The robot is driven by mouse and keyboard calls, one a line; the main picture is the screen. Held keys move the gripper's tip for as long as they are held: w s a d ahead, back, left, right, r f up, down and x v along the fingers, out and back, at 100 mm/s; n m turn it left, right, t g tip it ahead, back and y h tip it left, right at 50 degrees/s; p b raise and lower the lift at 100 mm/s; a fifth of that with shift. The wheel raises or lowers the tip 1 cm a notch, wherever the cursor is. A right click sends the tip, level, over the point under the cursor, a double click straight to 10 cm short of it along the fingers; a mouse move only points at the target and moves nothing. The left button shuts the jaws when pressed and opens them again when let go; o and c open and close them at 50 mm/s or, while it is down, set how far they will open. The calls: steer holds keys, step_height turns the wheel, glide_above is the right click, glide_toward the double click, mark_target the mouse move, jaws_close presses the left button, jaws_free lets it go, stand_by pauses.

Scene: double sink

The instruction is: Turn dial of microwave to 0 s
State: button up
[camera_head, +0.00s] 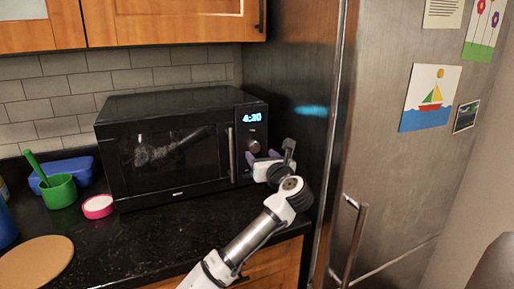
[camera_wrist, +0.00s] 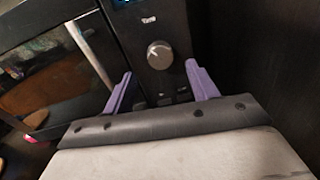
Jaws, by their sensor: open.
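The black microwave (camera_head: 163,150) stands on the dark counter against the tiled wall. Its display (camera_head: 252,118) glows blue and reads about 4:30. The round silver dial (camera_head: 254,146) is on the right-hand panel below the display. In the wrist view the dial (camera_wrist: 159,54) shows whole, ahead of and between the two purple fingers. My gripper (camera_head: 264,160) is in front of the lower part of the panel. In the wrist view my gripper (camera_wrist: 160,88) is open and empty, with a finger on either side below the dial. I see no finger touching the dial.
The microwave's vertical door handle (camera_head: 232,155) is just left of the panel. A steel fridge (camera_head: 400,150) stands close on the right. A green cup (camera_head: 59,192), a blue container (camera_head: 66,170) and a pink-rimmed item (camera_head: 97,206) sit on the left counter.

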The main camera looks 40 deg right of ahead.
mark_target(255, 148)
steer(key=shift+p+x, duration=0.4)
steer(key=shift+x, duration=1.9)
steer(key=c, duration=1)
